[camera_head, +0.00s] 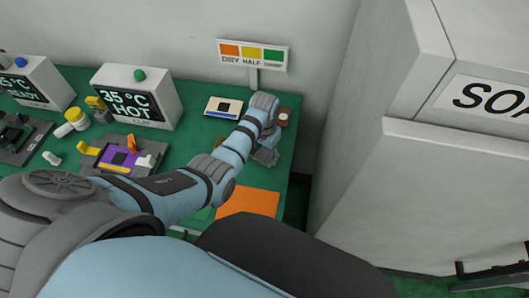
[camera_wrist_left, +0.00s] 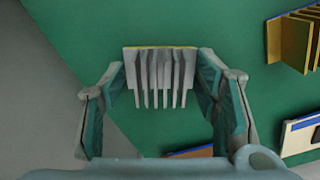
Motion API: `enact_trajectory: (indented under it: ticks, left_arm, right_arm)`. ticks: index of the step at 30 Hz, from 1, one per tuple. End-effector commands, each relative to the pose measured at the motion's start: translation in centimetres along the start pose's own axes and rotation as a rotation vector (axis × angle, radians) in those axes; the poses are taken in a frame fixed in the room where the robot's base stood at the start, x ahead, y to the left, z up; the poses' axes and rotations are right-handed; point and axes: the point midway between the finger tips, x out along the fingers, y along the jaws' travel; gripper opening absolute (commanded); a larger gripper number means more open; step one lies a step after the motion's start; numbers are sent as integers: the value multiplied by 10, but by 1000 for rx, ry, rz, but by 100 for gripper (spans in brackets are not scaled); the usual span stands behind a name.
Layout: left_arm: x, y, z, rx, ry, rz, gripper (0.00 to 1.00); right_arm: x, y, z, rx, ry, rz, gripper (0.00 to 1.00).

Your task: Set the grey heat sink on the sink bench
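The grey heat sink (camera_wrist_left: 160,72) shows in the left wrist view with its fins and a thin yellow strip along its far edge. It sits between the fingertips of my left gripper (camera_wrist_left: 162,68), which appear to press on both its sides. In the head view my left gripper (camera_head: 266,152) is over the right part of the green bench (camera_head: 287,180), partly hidden by my own arm. Whether the heat sink touches the bench is unclear. I cannot tell which spot is the sink bench. My right gripper is not in view.
An orange mat (camera_head: 248,202) lies in front of the gripper. A white board with a dark chip (camera_head: 223,107) and a sign (camera_head: 252,56) are behind. A 35 °C box (camera_head: 138,97) and a purple board fixture (camera_head: 122,157) stand left. A white cabinet (camera_head: 430,190) stands right.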

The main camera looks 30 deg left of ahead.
Motion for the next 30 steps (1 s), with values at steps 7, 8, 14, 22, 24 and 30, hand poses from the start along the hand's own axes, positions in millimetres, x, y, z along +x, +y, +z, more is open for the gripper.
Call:
enact_trajectory:
  ticks: [7, 8, 14, 22, 24, 30]
  left_arm:
    - [-4, 0, 0, 0, 0, 0, 56]
    - [-6, 0, 0, 0, 1, 0, 56]
    - [-45, 0, -1, 0, 3, 0, 56]
    - [-108, 0, -1, 0, 3, 0, 56]
    - [-117, 0, -1, 0, 2, 0, 56]
    - [-124, 0, 0, 0, 0, 0, 56]
  right_arm:
    - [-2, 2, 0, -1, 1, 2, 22]
    - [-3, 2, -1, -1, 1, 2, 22]
    - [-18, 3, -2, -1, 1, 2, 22]
    - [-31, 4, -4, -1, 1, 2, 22]
    - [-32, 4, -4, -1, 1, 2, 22]
    - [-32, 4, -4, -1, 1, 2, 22]
